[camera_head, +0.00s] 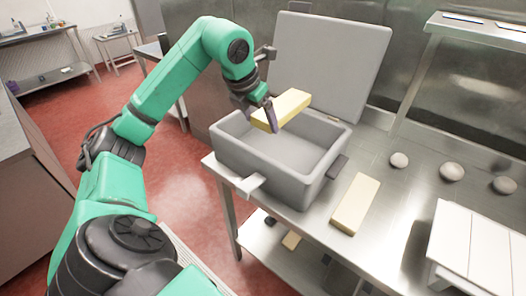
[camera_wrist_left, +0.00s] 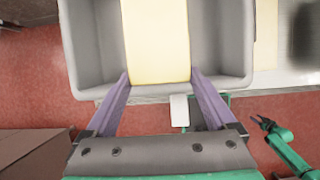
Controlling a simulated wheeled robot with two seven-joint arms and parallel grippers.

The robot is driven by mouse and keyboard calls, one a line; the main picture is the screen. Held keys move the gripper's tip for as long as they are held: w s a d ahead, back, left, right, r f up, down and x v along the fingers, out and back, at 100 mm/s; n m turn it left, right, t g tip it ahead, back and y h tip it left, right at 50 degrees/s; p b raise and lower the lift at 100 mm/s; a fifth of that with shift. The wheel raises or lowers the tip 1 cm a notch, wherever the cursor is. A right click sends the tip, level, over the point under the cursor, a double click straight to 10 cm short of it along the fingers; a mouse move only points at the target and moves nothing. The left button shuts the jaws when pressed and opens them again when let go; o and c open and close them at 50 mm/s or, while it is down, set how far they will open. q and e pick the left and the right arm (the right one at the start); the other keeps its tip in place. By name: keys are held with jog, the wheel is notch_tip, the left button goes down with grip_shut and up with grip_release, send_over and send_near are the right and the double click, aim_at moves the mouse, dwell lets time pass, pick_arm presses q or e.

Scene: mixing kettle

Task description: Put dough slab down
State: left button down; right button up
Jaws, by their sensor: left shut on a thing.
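A pale yellow dough slab (camera_head: 282,109) is held by my left gripper (camera_head: 271,115), above the open grey box (camera_head: 262,169). In the left wrist view the slab (camera_wrist_left: 157,38) sits between the two purple fingers of the gripper (camera_wrist_left: 159,82), with the box (camera_wrist_left: 88,50) below it. The slab is apart from the box floor. A second dough slab (camera_head: 355,204) lies on the steel table (camera_head: 395,215) to the right of the box. My right gripper does not show in the head view.
The box's lid (camera_head: 328,65) stands open behind it. Several round grey lumps (camera_head: 451,171) lie on the table at the right. A white slatted block (camera_head: 478,243) stands at the lower right. The box interior that shows looks empty.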

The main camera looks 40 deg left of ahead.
pick_arm(q)
jog(key=f, duration=1)
jog(key=shift+w+a+f+b, duration=0.1)
jog(key=shift+w+a+b, duration=0.2)
jog(key=shift+w+b, duration=0.1)
jog(key=shift+w+a+f, duration=0.15)
jog(key=shift+a+f, duration=0.05)
jog(key=shift+d+f+b, duration=0.1)
jog(key=shift+f+b, duration=0.25)
jog(key=shift+b, duration=0.1)
jog(key=shift+f+b, duration=0.25)
jog(key=shift+b, duration=0.05)
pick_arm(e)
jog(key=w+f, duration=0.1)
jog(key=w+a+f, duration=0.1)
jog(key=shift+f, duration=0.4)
pick_arm(q)
grip_release()
jog(key=shift+r+p, duration=0.65)
jog(key=shift+p, duration=0.1)
jog(key=b+v, duration=0.1)
jog(key=v, duration=1.1)
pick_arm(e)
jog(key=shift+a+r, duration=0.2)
